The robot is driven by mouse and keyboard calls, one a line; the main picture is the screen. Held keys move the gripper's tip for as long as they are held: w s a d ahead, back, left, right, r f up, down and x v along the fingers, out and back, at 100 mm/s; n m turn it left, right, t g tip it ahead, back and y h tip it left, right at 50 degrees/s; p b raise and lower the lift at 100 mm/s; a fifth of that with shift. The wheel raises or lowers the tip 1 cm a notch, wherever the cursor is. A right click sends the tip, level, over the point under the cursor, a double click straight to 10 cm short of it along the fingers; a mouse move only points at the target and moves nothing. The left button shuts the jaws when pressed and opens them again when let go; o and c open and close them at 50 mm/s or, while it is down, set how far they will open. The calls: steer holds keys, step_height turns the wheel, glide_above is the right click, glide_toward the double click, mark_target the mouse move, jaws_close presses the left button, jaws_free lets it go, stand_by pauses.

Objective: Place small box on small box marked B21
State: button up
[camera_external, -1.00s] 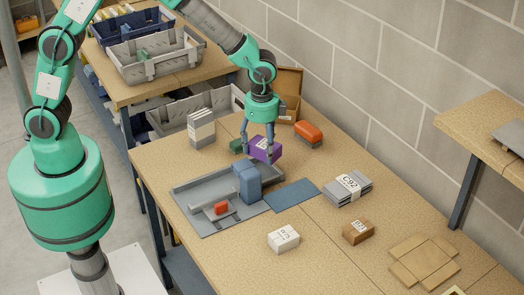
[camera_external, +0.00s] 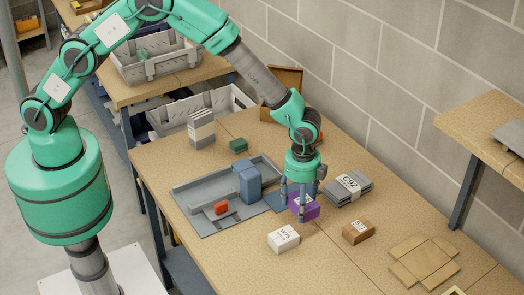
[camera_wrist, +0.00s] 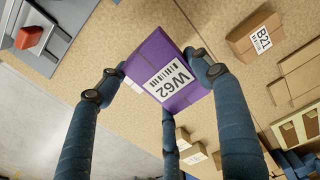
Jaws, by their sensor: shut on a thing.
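My gripper (camera_external: 301,206) is shut on a small purple box (camera_external: 309,208). The small brown box marked B21 (camera_external: 357,231) sits on the table, apart from the purple box. In the wrist view the B21 box (camera_wrist: 243,37) lies to the upper right of the held box, its label visible and its top clear.
A white box (camera_external: 283,239) stands front-left of the B21 box. A grey bundle marked C92 (camera_external: 349,188) lies behind it. Flat cardboard (camera_external: 423,262) lies to the right. A grey tray (camera_external: 190,207) with a blue block (camera_external: 248,182) is at the left.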

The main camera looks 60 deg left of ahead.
steer(key=shift+f, duration=0.7)
steer(key=shift+w+d, duration=0.1)
steer(key=p, duration=0.2)
glide_above(349, 231)
steer(key=shift+f, duration=0.7)
steer(key=shift+f, duration=0.15)
steer(key=shift+f, duration=1.65)
steer(key=shift+f, duration=0.2)
steer(key=o, duration=1.2)
steer(key=shift+r, duration=0.2)
